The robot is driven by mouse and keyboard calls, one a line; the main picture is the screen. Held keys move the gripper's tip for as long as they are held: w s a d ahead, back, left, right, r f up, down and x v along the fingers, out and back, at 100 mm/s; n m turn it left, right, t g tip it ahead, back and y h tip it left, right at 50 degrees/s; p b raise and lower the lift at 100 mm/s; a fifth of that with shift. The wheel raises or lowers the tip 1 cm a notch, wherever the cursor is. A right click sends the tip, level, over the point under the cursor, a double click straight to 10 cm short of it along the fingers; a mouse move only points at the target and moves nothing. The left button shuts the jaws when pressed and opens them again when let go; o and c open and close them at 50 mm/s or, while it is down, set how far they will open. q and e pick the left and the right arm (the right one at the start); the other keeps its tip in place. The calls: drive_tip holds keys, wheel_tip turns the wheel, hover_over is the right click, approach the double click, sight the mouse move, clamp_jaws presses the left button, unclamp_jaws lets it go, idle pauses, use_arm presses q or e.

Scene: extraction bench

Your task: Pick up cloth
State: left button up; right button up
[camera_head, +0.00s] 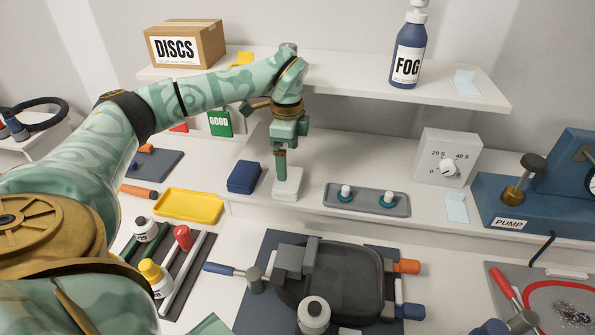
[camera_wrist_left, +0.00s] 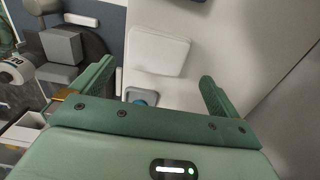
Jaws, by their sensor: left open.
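A white folded cloth (camera_head: 288,186) lies on the raised white ledge at the back of the bench, beside a dark blue block. My left gripper (camera_head: 281,170) points down over it, and its fingers overlap the cloth in the head view. In the left wrist view the cloth (camera_wrist_left: 158,50) lies flat beyond the gap between the two spread fingers (camera_wrist_left: 154,88), with nothing between them. The gripper is open. The exact height above the cloth is hard to tell. My right gripper is not in view.
A grey tray (camera_head: 366,201) with two knobs is to the right of the cloth. The dark blue block (camera_head: 244,177) is close on its left. The upper shelf (camera_head: 340,84) overhangs behind, with a FOG bottle (camera_head: 407,55). A dark pan (camera_head: 345,285) stands in front.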

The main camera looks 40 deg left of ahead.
sight(289, 177)
use_arm(q)
wheel_tip(289, 177, down, 6)
drive_tip(key=shift+d+r+b, duration=0.1)
drive_tip(key=shift+r+b, duration=0.15)
drive_tip(key=shift+b, duration=0.2)
drive_tip(key=shift+f, duration=0.25)
drive_tip(key=shift+s, duration=0.15)
drive_tip(key=c, duration=0.7)
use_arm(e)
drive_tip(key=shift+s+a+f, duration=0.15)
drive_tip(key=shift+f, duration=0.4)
use_arm(q)
drive_tip(key=shift+r, duration=0.1)
drive_tip(key=shift+r, duration=0.25)
wheel_tip(289, 177, up, 2)
drive_tip(key=shift+r+p, duration=0.2)
drive_tip(key=shift+p, duration=0.15)
drive_tip(key=s+d+r, duration=0.6)
drive_tip(key=d, duration=0.1)
drive_tip(key=s+d+r+p, duration=0.1)
drive_tip(key=s+d+r, duration=0.1)
drive_tip(key=d+r, duration=0.2)
drive_tip(key=shift+s, duration=0.4)
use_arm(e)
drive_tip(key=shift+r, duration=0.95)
